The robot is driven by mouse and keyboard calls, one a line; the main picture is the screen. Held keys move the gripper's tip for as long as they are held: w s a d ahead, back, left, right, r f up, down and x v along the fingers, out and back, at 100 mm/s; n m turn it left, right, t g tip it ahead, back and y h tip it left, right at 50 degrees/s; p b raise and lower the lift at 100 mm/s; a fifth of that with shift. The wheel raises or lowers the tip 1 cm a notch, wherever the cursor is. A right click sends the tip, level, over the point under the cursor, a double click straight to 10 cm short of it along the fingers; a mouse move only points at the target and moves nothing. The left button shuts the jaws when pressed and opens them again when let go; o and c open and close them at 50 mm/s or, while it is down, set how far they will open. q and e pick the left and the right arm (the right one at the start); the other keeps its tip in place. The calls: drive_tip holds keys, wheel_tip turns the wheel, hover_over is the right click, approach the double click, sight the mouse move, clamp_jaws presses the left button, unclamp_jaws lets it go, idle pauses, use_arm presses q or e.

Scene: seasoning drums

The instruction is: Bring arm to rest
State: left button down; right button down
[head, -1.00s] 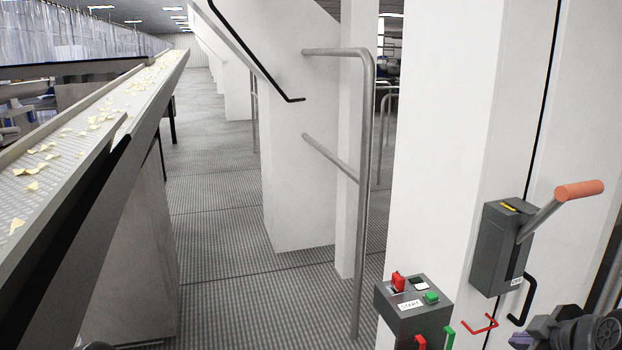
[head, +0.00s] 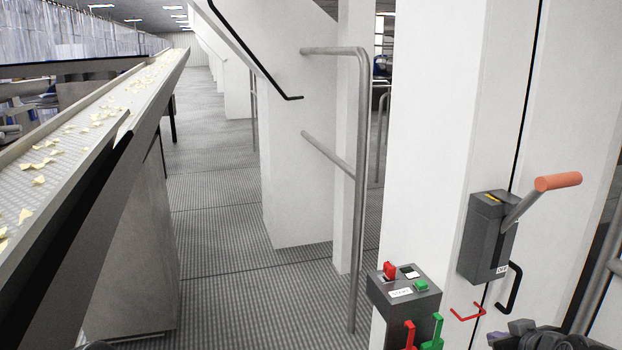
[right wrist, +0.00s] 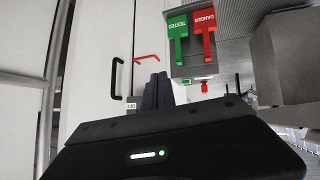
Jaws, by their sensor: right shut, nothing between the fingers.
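My right gripper (head: 508,334) is at the bottom right edge of the head view, below the lever box, with much of the arm cut off. Its dark fingers (right wrist: 158,90) are together and empty in the right wrist view, pointing towards the white cabinet. It looks apart from the control box and the lever. My left gripper cannot be made out in the head view.
A control box (head: 403,298) with red and green parts stands left of my right gripper. A lever box (head: 487,238) with an orange handle (head: 558,181), a black handle (head: 511,288) and a red bracket (head: 467,312) are on the cabinet. A conveyor (head: 80,150) carries chips at left.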

drive_tip(key=s+a+f+m+g+y, duration=0.1)
drive_tip(key=a+f+m+g, duration=0.1)
drive_tip(key=a+f, duration=0.7)
drive_tip(key=s+a+f+m+g+y, duration=0.15)
drive_tip(key=a+f, duration=0.25)
drive_tip(key=f, duration=1)
drive_tip(key=s+a+f+g+y, duration=0.1)
drive_tip(key=s+a+f+g, duration=0.2)
drive_tip(key=s+a+f, duration=0.4)
drive_tip(key=s+a+f+g+y, duration=0.1)
drive_tip(key=s+a+f+g, duration=0.2)
drive_tip(key=s+a+f, duration=0.5)
drive_tip(key=s+f, duration=0.3)
drive_tip(key=s, duration=0.4)
drive_tip(key=shift+a, duration=0.15)
drive_tip(key=shift+s+y, duration=0.1)
drive_tip(key=shift+y, duration=0.15)
